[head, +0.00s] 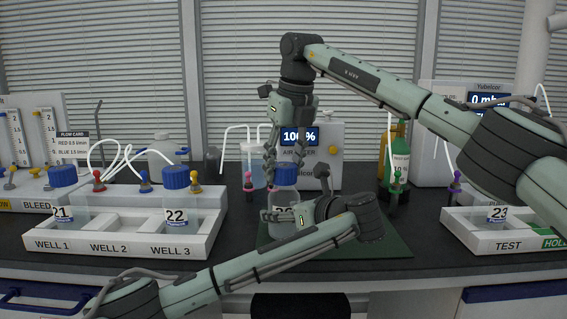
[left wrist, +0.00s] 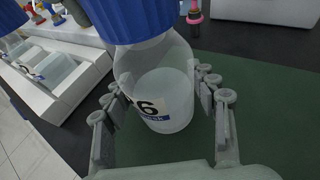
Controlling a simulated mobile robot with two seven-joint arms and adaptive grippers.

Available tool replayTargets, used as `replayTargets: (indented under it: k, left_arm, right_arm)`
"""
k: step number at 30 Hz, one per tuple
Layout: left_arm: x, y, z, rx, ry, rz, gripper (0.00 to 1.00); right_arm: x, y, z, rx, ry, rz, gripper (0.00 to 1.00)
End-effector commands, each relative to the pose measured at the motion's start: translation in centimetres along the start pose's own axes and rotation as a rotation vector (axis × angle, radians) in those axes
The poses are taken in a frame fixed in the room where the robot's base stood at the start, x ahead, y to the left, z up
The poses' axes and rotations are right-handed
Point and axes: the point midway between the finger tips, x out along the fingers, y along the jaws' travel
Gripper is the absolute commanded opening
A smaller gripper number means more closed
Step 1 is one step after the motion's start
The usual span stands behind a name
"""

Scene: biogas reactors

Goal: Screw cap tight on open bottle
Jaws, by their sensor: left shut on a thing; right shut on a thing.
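The bottle (head: 282,226) stands upright on the dark green mat (head: 385,245) at the centre of the bench. It is clear, part filled, with a label ending in 6 in the left wrist view (left wrist: 170,100). My left gripper (head: 284,213) is shut on the bottle's body, one finger on each side. The blue cap (head: 284,176) sits at the bottle's mouth and also shows in the left wrist view (left wrist: 135,18). My right gripper (head: 284,163) points straight down from above and is shut on the cap. The thread is hidden, so I cannot tell how tight the cap is.
A white well rack (head: 110,243) with capped bottles 21 and 22 (head: 176,215) stands at the left. A test rack with bottle 23 (head: 497,214) stands at the right. Behind the mat are a device reading 100% (head: 299,136) and a green gas cylinder (head: 400,150).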

Motion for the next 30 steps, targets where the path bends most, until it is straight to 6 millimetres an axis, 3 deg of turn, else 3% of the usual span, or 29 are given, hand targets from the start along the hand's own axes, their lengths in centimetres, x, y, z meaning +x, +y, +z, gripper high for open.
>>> replayTargets:
  k: [5, 18, 23, 30]
  left_arm:
    - [-0.02, -0.03, 0.05, -0.001, -0.001, -0.001, 0.00]
    - [-0.01, -0.01, 0.03, -0.001, -0.001, 0.000, 0.00]
    - [-0.02, -0.01, 0.01, 0.000, -0.001, 0.000, 0.00]
    - [-0.01, -0.01, 0.00, 0.000, 0.000, 0.000, 0.00]
  right_arm:
    - [-0.14, 0.04, 0.06, 0.133, 0.003, -0.040, 0.23]
    - [-0.06, -0.02, 0.08, 1.212, 0.018, -0.340, 0.23]
    - [-0.12, -0.12, -0.06, 1.350, 0.018, -0.376, 0.23]
    - [-0.15, -0.11, -0.09, 1.366, 0.017, -0.380, 0.23]
